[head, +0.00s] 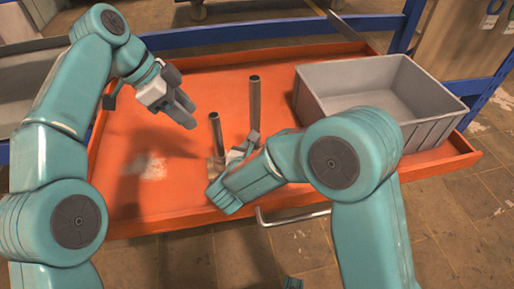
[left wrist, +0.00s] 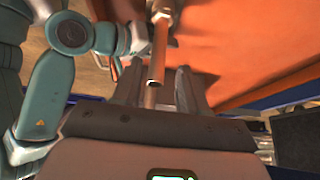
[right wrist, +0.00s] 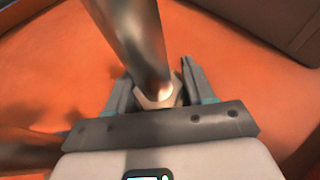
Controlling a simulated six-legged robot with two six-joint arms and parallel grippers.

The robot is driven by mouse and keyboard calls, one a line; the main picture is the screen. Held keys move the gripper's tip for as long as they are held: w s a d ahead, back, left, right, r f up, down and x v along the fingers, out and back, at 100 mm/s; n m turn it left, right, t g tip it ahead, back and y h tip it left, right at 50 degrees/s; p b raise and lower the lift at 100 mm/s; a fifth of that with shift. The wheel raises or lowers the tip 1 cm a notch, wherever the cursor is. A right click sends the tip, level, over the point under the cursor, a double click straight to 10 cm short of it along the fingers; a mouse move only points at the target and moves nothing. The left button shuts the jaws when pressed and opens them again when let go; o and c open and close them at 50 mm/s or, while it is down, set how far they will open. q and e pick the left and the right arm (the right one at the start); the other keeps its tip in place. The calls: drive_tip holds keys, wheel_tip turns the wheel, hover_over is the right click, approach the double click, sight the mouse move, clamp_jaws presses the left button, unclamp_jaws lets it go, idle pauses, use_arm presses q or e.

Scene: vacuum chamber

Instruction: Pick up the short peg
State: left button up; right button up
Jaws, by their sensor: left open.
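The short peg (head: 216,134) is a bare metal tube standing upright on the orange tray. The tall peg (head: 254,102) stands to its right and farther back. My left gripper (head: 187,113) is open and empty, up and left of the short peg. In the left wrist view a tube (left wrist: 158,55) reaches toward the open fingers; I cannot tell which peg it is. My right gripper (head: 245,146) is low beside the tall peg. In the right wrist view a tube rises from a hexagonal base (right wrist: 160,94) between the fingers; contact is unclear.
A grey bin (head: 435,130) stands at the tray's right end. The orange tray (head: 125,205) has a raised rim and a metal handle (head: 290,219) at its front. Blue rails run behind it. The tray's left part is clear.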

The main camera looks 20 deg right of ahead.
use_arm(q)
drive_tip(key=shift+o, duration=1.3)
drive_tip(key=n+t+y, duration=0.5)
drive_tip(key=n, duration=1.3)
approach(216, 129)
drive_tip(key=x, duration=1.1)
drive_tip(key=shift+w+f, duration=0.2)
drive_tip(key=shift+w, duration=0.2)
drive_tip(key=shift+r, duration=0.1)
clamp_jaws()
